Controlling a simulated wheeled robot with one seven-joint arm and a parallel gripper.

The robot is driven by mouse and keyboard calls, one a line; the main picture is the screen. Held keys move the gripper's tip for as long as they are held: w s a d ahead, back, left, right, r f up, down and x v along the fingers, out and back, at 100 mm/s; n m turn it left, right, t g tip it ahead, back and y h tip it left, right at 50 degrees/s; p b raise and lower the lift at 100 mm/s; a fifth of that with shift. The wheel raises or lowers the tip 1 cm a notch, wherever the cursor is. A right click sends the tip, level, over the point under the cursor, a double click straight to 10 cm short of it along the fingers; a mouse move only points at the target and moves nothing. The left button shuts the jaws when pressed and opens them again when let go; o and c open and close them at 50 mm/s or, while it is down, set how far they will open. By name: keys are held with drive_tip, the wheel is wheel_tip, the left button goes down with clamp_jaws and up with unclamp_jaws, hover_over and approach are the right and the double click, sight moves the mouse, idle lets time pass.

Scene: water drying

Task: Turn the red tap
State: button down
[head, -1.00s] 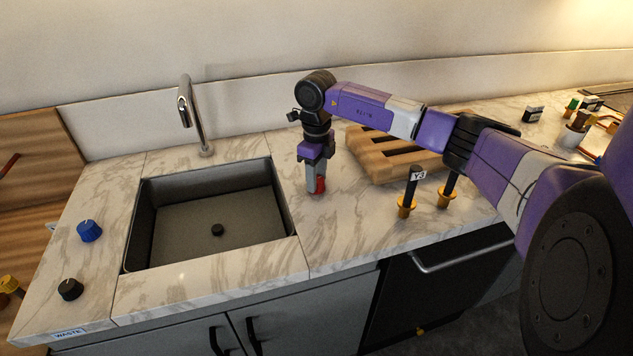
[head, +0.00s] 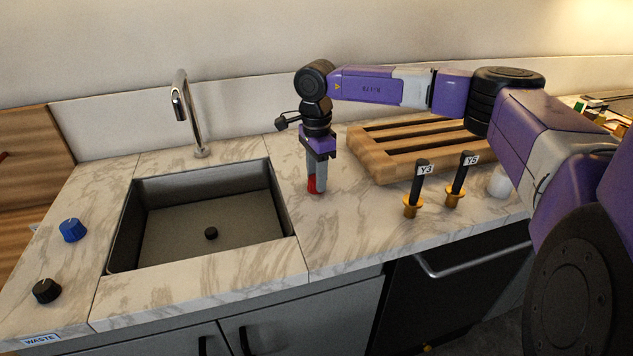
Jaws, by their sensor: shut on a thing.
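The red tap (head: 311,184) is a small red knob on the marble counter, just right of the sink. My gripper (head: 316,180) points straight down over it and is shut on it. The fingers cover part of the knob, so only some red shows, mostly at the left and between the fingers.
The sink (head: 207,262) lies left of my gripper, with a chrome faucet (head: 184,105) behind it. A blue knob (head: 72,229) and a black knob (head: 46,291) are at far left. A wooden rack (head: 405,172) and two handles labelled Y3 (head: 420,185) and Y5 (head: 460,178) stand right.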

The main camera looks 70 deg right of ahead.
drive_tip(key=shift+n+b, duration=0.5)
drive_tip(key=shift+n, duration=1.2)
drive_tip(key=shift+r, duration=0.1)
drive_tip(key=c, duration=0.9)
unclamp_jaws()
drive_tip(key=shift+o, duration=0.2)
wheel_tip(320, 180, up, 8)
drive_tip(key=shift+f+b, duration=0.15)
drive_tip(key=shift+b, duration=0.15)
